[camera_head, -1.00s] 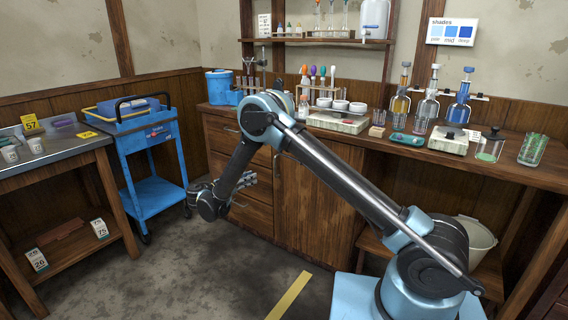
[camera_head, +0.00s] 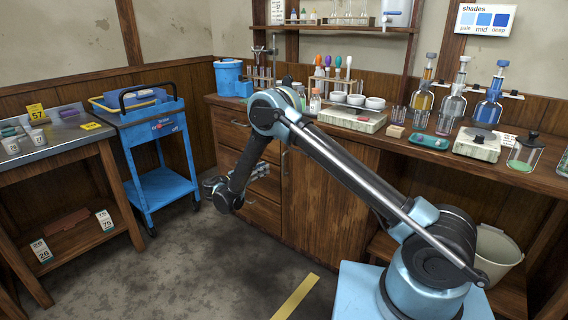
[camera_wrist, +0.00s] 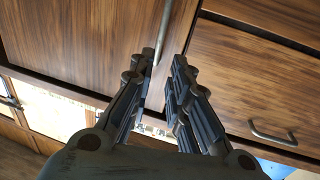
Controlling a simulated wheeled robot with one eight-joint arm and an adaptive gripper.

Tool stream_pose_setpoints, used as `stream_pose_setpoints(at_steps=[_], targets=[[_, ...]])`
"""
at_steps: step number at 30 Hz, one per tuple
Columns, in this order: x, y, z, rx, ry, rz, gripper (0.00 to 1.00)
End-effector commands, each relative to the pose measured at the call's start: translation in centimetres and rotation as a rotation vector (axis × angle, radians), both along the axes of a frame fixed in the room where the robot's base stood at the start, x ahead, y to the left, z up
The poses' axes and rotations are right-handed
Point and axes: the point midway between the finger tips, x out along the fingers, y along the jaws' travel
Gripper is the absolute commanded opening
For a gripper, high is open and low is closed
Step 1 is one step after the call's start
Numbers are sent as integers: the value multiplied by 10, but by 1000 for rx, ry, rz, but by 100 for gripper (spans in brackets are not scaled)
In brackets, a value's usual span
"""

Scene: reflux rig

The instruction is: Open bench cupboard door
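The bench cupboard door (camera_head: 325,195) is a brown wooden panel under the bench, right of the drawers. It looks shut. In the wrist view the door (camera_wrist: 85,35) fills the upper left. Its slim upright metal handle (camera_wrist: 163,28) lies beyond my fingertips, its lower end in line with the gap between them. My gripper (camera_wrist: 158,68) is open, with its two fingers apart and nothing seen gripped. In the head view my gripper (camera_head: 262,170) is in front of the drawers, left of the door. I cannot tell whether it touches the handle.
Drawers (camera_head: 235,135) stand left of the door; a drawer handle (camera_wrist: 273,132) shows in the wrist view. A blue cart (camera_head: 165,185) stands farther left. Glassware and a white bucket (camera_head: 497,255) are to the right. The floor (camera_head: 200,270) before the drawers is clear.

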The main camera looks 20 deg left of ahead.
Motion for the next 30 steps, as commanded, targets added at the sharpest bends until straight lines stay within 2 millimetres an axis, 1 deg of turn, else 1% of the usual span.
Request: stream_pose_setpoints(at_steps=[1, 9, 18, 24, 30], targets=[[9, -8, 0, 0, 0, -5, 17], [50, -36, 0, 0, 0, -7, 17], [90, -63, 0, 0, 0, -7, 17], [105, -72, 0, 0, 0, -6, 17], [108, -74, 0, 0, 0, -5, 17]])
